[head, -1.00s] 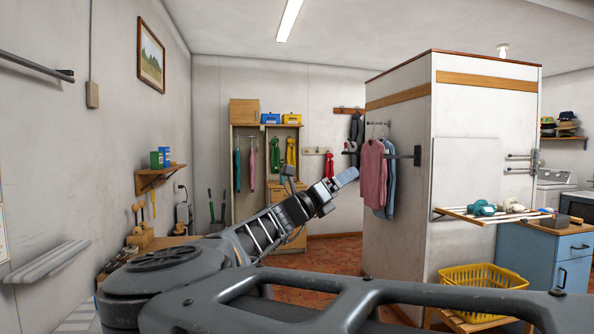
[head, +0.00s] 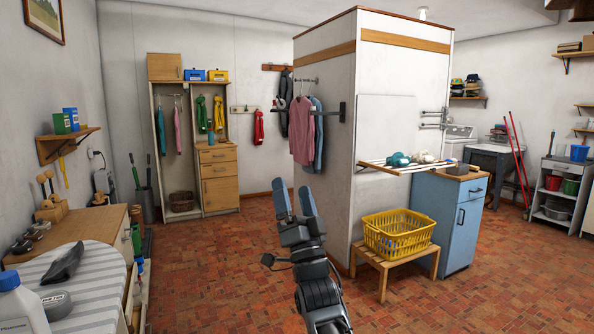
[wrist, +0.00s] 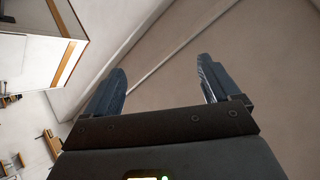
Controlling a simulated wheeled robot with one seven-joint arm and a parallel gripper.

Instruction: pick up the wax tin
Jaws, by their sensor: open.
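A low round grey tin (head: 56,304) with dark lettering on its side lies on the striped ironing board (head: 98,262) at the lower left of the head view. It looks like the wax tin, though the lettering is too small to read. My gripper (head: 294,198) is in the lower middle of the head view, well to the right of the tin, with its fingers pointing up. In the wrist view my gripper (wrist: 161,75) has its two blue-grey fingers wide apart with nothing between them. The tin does not show in the wrist view, which faces walls and ceiling.
A white bottle (head: 22,304) and a dark iron-shaped object (head: 64,266) stand close to the tin. A wooden drawer unit (head: 92,229) is behind the board. A yellow basket (head: 398,236) sits on a wooden bench at right. The tiled floor between is clear.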

